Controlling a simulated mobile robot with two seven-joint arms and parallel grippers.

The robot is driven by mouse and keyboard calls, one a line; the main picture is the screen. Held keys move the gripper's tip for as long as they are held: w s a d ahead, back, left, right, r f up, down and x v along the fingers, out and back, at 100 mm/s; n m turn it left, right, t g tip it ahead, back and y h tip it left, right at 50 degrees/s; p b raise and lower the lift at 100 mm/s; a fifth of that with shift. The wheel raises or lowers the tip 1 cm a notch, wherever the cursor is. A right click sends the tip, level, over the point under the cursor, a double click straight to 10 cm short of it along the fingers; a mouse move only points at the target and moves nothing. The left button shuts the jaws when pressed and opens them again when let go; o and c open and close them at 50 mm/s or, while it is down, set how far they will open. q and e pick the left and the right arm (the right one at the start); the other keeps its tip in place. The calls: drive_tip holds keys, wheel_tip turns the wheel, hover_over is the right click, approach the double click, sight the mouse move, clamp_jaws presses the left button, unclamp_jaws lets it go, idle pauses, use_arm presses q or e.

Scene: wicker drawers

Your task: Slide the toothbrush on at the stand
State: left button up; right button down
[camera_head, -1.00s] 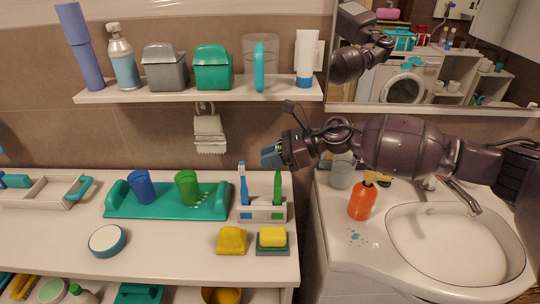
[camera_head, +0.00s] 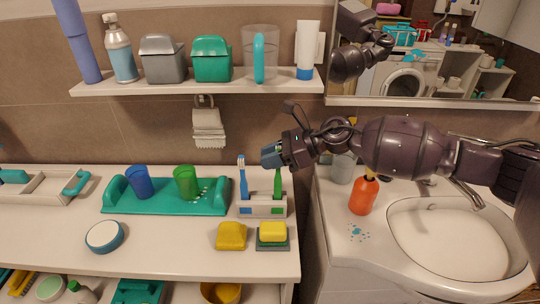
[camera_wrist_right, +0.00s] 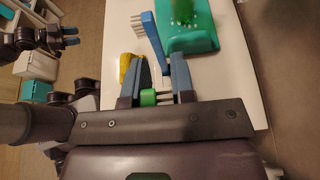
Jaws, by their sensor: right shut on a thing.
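The toothbrush stand (camera_head: 262,210) is a low white-grey holder near the right end of the counter. A blue toothbrush (camera_head: 243,182) stands upright in its left part; its bristled head (camera_wrist_right: 140,24) shows in the right wrist view. A green toothbrush (camera_head: 278,186) stands upright at its right part; whether its foot is seated is not clear. My right gripper (camera_head: 273,155) is at the green toothbrush's top end and is shut on it, the green (camera_wrist_right: 148,97) showing between the blue fingers. My left gripper (camera_wrist_right: 71,36) shows in the right wrist view, apart, its fingers parted and empty.
A teal tray (camera_head: 165,208) with blue and green cups is left of the stand. Yellow soaps (camera_head: 231,236) lie in front. An orange soap dispenser (camera_head: 363,196) and the sink (camera_head: 455,240) are on the right. A shelf (camera_head: 200,87) with bottles and bins hangs above.

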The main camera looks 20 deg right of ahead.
drive_tip(key=shift+f+b, duration=0.45)
drive_tip(key=shift+f, duration=0.35)
drive_tip(key=c, duration=0.9)
unclamp_jaws()
drive_tip(key=shift+d, duration=0.1)
drive_tip(key=shift+b+v, duration=0.5)
drive_tip(key=shift+v, duration=4.85)
